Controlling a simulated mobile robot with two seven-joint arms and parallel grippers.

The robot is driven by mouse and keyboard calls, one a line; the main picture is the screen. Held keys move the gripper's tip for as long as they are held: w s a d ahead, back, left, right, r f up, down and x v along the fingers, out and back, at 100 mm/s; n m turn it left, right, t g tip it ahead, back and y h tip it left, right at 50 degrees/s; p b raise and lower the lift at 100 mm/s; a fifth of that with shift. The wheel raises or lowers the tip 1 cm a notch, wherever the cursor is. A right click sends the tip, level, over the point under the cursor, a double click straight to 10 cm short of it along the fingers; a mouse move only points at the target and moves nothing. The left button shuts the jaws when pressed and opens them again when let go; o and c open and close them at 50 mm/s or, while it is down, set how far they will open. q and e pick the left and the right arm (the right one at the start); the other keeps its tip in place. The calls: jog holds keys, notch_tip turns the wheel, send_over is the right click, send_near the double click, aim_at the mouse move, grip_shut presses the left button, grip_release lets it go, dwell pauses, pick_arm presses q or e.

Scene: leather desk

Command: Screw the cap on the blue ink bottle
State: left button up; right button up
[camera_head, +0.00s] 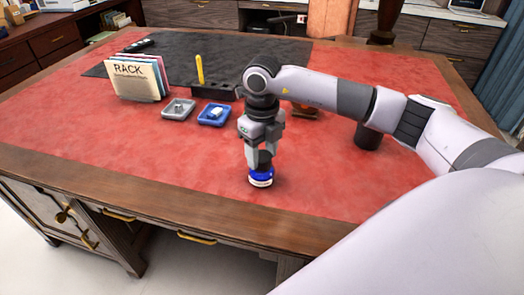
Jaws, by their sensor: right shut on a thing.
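The blue ink bottle (261,178) stands upright near the front edge of the red leather desk top. It is blue with a pale label low on its front. My right gripper (264,158) points straight down over it, with its fingers on both sides of a dark cap (265,157) at the bottle's top. The gripper is shut on this cap. The cap sits right over the bottle's neck; I cannot tell how tightly it is seated. My left gripper is not in view.
A grey tray (168,114) and a blue tray (201,121) with small items lie behind, left of my arm. A rack of folders (138,80) and a dark holder with a yellow pen (199,70) stand farther back. The red surface left of the bottle is clear.

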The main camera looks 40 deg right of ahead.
aim_at(262, 156)
jog(key=shift+f, duration=0.1)
jog(key=o, duration=1.1)
notch_tip(262, 156, up, 7)
jog(key=shift+r, duration=0.1)
